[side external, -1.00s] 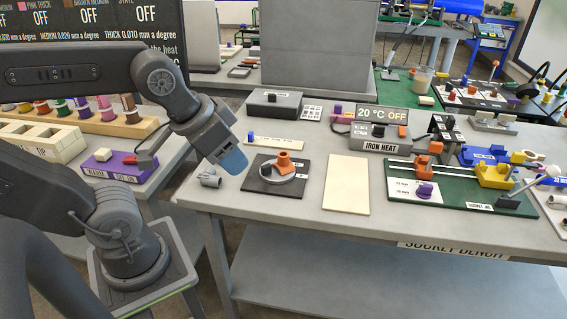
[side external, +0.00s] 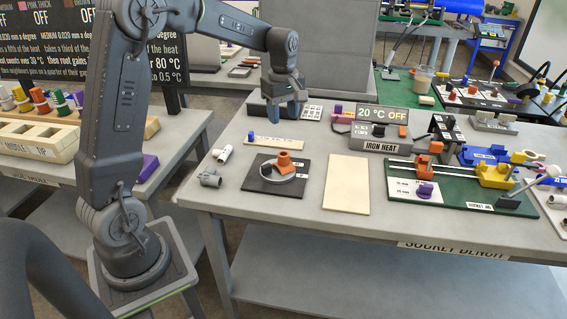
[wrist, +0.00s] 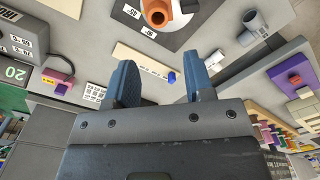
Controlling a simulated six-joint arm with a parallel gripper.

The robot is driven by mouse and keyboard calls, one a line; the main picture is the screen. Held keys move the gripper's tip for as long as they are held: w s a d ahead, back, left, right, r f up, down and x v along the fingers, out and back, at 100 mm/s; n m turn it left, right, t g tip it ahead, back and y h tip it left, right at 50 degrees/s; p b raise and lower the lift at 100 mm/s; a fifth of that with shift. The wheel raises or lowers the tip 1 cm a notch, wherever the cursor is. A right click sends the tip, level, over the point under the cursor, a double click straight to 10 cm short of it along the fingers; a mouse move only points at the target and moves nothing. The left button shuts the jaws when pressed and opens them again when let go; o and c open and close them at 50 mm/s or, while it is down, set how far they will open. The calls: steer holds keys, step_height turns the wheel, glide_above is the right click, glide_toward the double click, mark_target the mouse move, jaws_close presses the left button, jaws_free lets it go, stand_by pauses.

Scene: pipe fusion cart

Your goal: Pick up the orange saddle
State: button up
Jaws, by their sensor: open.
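The orange saddle (side external: 284,160) appears to be the orange piece with a round neck, standing by a grey ring on a black square plate (side external: 259,185) at the bench's left. It also shows at the top of the wrist view (wrist: 156,12), partly cut off by the frame edge. My gripper (side external: 285,110) is farther back than the saddle, above the bench near a dark box. Its two blue fingers point down, apart and empty. In the wrist view, my gripper (wrist: 160,85) shows a clear gap between its fingers, and the saddle lies beyond the fingertips.
Grey and white pipe fittings (side external: 210,178) lie left of the plate. A cream strip (side external: 275,143) with a blue peg lies behind it. A bare cream board (side external: 346,184) is to its right, then a green jig board (side external: 455,189) with other orange parts. The iron heat box (side external: 378,145) stands behind.

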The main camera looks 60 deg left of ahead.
mark_target(283, 153)
step_height(283, 153, down, 8)
steer(key=shift+f, duration=0.25)
steer(key=shift+w+a+f, duration=0.1)
steer(key=shift+a+f, duration=0.05)
steer(key=shift+f, duration=1.2)
steer(key=shift+w+a+f, duration=0.1)
steer(key=shift+f, duration=1.25)
steer(key=shift+c, duration=0.2)
steer(key=c, duration=0.6)
steer(key=shift+r, duration=0.1)
steer(key=shift+c, duration=0.2)
